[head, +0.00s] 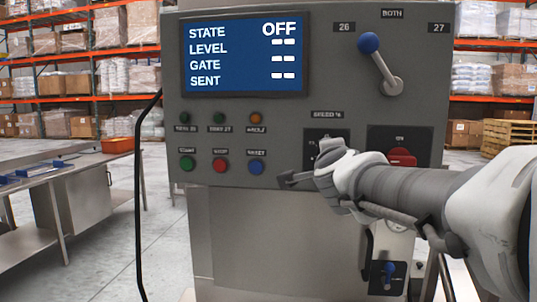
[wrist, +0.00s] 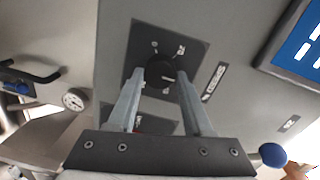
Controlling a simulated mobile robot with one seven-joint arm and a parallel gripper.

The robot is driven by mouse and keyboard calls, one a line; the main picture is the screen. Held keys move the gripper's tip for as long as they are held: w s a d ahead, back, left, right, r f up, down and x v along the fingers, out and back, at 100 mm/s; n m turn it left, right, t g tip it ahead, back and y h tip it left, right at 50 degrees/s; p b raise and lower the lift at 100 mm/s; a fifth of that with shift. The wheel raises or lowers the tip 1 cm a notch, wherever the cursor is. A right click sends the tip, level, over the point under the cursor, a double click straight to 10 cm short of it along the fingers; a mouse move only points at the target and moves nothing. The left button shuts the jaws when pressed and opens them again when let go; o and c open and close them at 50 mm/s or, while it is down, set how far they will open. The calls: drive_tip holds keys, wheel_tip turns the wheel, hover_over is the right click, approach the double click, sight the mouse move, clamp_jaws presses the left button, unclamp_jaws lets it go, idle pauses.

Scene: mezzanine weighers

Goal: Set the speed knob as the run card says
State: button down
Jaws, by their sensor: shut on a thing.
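The speed knob (wrist: 160,72) is a dark round knob on a dark square plate in the wrist view. A light mark shows on its face, and small marks around it are too blurred to read. My gripper (wrist: 162,82) is shut on the knob, with one finger on each side. In the head view my gripper (head: 318,163) covers the knob; only part of its plate (head: 340,136) shows under the "SPEED %" label (head: 327,114). No readable run card is in either view.
The panel screen (head: 245,55) reads STATE OFF, with dashes for other lines. Nearby are a blue-tipped lever (head: 378,58), a red switch (head: 402,157) labelled ON, and green (head: 187,163), red (head: 220,165) and blue (head: 256,167) buttons. A steel bench (head: 60,185) stands left.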

drive_tip(key=shift+c, duration=1.6)
unclamp_jaws()
drive_tip(key=s+a+p, duration=0.1)
drive_tip(key=s+p, duration=0.2)
drive_tip(key=s, duration=0.5)
drive_tip(key=s+a+r+p, duration=0.1)
drive_tip(key=s+p, duration=0.2)
drive_tip(key=s, duration=0.6)
drive_tip(key=shift+a+p, duration=0.4)
